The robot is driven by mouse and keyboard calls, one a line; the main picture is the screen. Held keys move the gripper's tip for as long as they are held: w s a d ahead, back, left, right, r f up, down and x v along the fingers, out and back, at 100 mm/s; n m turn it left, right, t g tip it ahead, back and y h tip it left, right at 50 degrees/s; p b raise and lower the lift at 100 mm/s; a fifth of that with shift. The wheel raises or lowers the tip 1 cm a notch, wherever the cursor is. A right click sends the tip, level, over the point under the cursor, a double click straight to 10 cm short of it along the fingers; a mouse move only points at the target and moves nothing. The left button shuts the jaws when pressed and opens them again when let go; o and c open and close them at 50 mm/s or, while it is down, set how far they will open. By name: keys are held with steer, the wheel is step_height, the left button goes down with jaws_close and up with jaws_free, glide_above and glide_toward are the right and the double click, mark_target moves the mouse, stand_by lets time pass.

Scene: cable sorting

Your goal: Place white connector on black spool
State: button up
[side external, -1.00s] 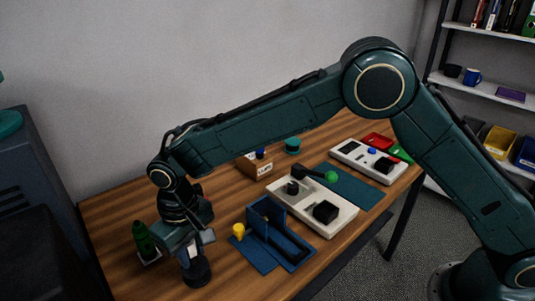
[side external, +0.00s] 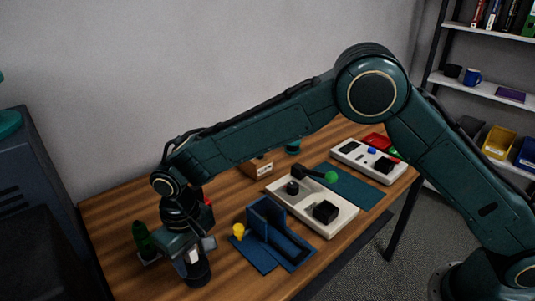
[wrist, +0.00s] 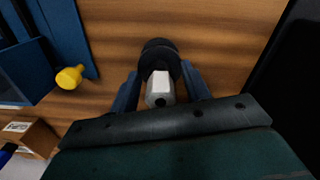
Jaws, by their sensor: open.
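The white connector (wrist: 160,85) lies between the two fingers of my gripper (wrist: 163,92) in the wrist view, with a grey round part at its near end. The black spool (wrist: 158,55) is just beyond it and looks in contact with it. In the side view the white connector (side external: 193,255) shows at the upper part of the black spool (side external: 198,272), which stands on the table. My gripper (side external: 194,255) is open, with its fingers on either side of the connector. Whether the connector rests fully on the spool is partly hidden.
A yellow knob (side external: 239,231) and a blue bracket (side external: 276,240) stand right of my gripper. A white panel with black parts (side external: 338,218) and a small labelled box (side external: 257,167) are farther off. Bare wood lies in front.

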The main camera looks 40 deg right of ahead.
steer(key=shift+r, duration=0.1)
step_height(320, 180, up, 12)
steer(key=shift+f, duration=0.15)
steer(key=shift+r, duration=0.25)
stand_by(0.3)
steer(key=shift+d, duration=0.1)
stand_by(0.4)
steer(key=s+d+r+m+t, duration=0.1)
steer(key=s+d+r, duration=0.25)
steer(key=d, duration=0.35)
steer(key=s+d+r+t+y, duration=0.1)
steer(key=s+d+r, duration=0.1)
steer(key=d+r, duration=0.4)
steer(key=s+d+r+m+t, duration=0.1)
steer(key=s+d+r, duration=0.2)
steer(key=d, duration=0.5)
steer(key=s+d+f+t, duration=0.1)
steer(key=s+d, duration=0.5)
steer(key=s, duration=0.2)
steer(key=s+d+f+m+t+h, duration=0.1)
steer(key=s+d+f, duration=0.1)
steer(key=s+d, duration=0.3)
steer(key=s, duration=0.4)
steer(key=shift+s+d+t, duration=0.25)
steer(key=shift+d+t, duration=0.05)
steer(key=shift+d, duration=0.1)
